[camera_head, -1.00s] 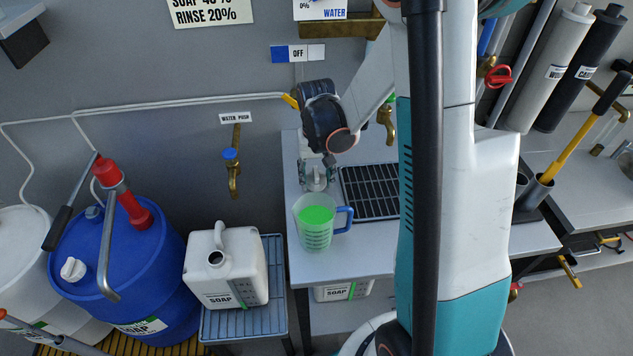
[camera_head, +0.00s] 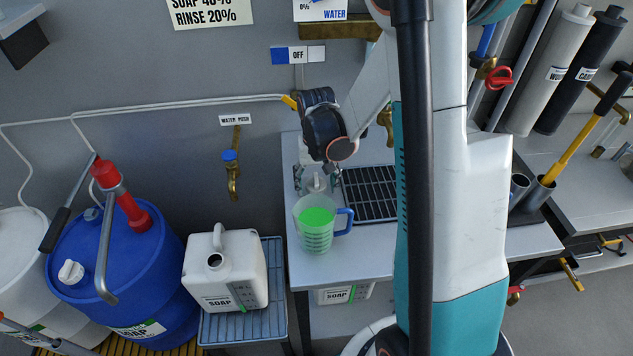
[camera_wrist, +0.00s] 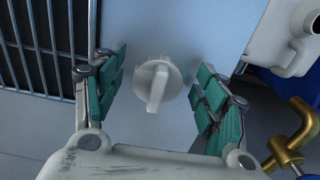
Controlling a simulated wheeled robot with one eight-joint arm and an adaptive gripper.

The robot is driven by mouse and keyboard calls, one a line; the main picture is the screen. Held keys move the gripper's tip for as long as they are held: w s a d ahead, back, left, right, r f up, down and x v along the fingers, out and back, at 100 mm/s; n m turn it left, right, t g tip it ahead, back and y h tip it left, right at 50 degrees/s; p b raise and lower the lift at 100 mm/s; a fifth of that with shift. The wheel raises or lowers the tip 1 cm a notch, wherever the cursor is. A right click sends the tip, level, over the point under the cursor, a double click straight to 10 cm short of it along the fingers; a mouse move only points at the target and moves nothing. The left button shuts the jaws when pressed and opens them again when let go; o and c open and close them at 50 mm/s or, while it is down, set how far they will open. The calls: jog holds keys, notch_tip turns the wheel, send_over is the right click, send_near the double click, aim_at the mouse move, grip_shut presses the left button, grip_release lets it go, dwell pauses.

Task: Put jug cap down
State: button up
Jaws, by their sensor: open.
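The jug cap (camera_wrist: 157,84), white and round with a raised grip ridge, shows in the wrist view against the pale tabletop and appears to rest on it. My gripper (camera_wrist: 158,92) is open around it, with the green pads on either side and apart from the cap. In the head view my gripper (camera_head: 316,178) is low over the table, behind the measuring jug, and the cap is hard to make out between the fingers. The white soap jug (camera_head: 226,272) stands with its mouth uncovered on a rack left of the table.
A clear measuring jug (camera_head: 317,232) with green liquid and a blue handle stands just in front of my gripper. A black drain grille (camera_head: 370,193) lies to the right. A brass tap (camera_head: 233,182) sticks out of the wall on the left. The table front (camera_head: 370,250) is bare.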

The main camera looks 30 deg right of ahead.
aim_at(316, 182)
notch_tip(316, 182, up, 12)
jog(key=p, duration=0.3)
jog(key=shift+p, duration=0.4)
jog(key=shift+r, duration=0.2)
jog(key=s+a+r+n+t, duration=0.2)
jog(key=s+a+r+t, duration=0.1)
jog(key=s+a+r, duration=0.2)
jog(key=s+a+r+n+t+b, duration=0.1)
jog(key=s+a+r+t, duration=0.3)
jog(key=s, duration=0.6)
notch_tip(316, 182, up, 3)
jog(key=shift+a+f+n, duration=0.1)
jog(key=shift+a+n, duration=0.55)
jog(key=shift+n, duration=0.15)
